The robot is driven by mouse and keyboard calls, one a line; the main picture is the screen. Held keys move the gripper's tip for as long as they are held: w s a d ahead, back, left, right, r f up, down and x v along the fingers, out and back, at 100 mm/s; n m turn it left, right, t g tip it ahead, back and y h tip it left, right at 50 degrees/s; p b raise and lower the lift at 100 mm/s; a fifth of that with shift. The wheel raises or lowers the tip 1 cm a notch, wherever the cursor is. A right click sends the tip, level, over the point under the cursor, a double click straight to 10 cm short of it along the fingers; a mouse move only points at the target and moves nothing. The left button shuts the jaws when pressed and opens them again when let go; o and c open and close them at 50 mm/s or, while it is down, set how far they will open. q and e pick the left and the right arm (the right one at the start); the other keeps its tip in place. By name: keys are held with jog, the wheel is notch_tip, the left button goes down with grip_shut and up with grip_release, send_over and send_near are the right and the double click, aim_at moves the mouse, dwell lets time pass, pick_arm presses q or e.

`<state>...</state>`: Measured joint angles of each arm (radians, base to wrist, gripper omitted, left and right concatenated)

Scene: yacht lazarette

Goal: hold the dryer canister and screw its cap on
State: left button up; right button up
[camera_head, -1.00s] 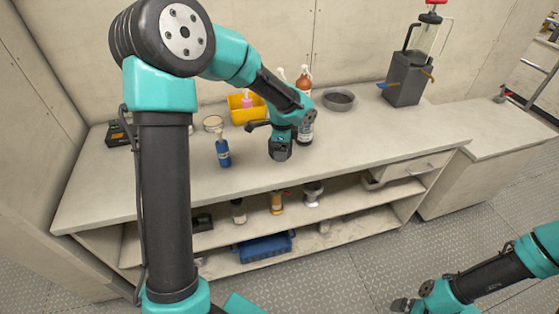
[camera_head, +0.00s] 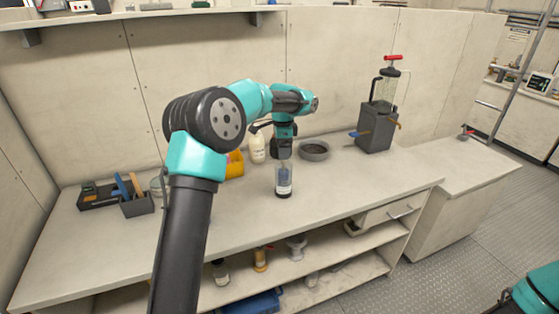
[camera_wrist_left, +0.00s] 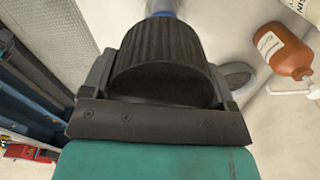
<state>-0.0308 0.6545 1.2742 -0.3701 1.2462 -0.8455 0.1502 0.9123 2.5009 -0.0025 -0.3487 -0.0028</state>
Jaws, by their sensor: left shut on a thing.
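My left gripper (camera_head: 284,152) points down over the bench. In the left wrist view it is shut on a wide black ribbed cap (camera_wrist_left: 160,65). In the head view a clear canister with blue contents (camera_head: 284,177), a white label and a dark bottom stands upright directly below the gripper. A bluish clear part of it shows beyond the cap in the wrist view (camera_wrist_left: 162,6). I cannot tell whether the cap is seated on the canister or just above it. My right gripper is out of view; only teal arm parts show at bottom right.
The bench (camera_head: 350,186) is clear in front and right of the canister. Behind stand a white bottle (camera_head: 257,149), a yellow bin (camera_head: 235,163) and a grey dish (camera_head: 314,151). A grey apparatus (camera_head: 376,128) stands right. A tool holder (camera_head: 137,205) is left. An amber bottle (camera_wrist_left: 281,49) shows in the wrist view.

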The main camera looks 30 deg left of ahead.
pick_arm(q)
jog(key=shift+w+d+r, duration=0.35)
jog(key=shift+w+r, duration=0.05)
jog(key=shift+w, duration=0.25)
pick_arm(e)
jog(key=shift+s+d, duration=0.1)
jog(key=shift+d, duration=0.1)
pick_arm(q)
jog(key=shift+f, duration=2.8)
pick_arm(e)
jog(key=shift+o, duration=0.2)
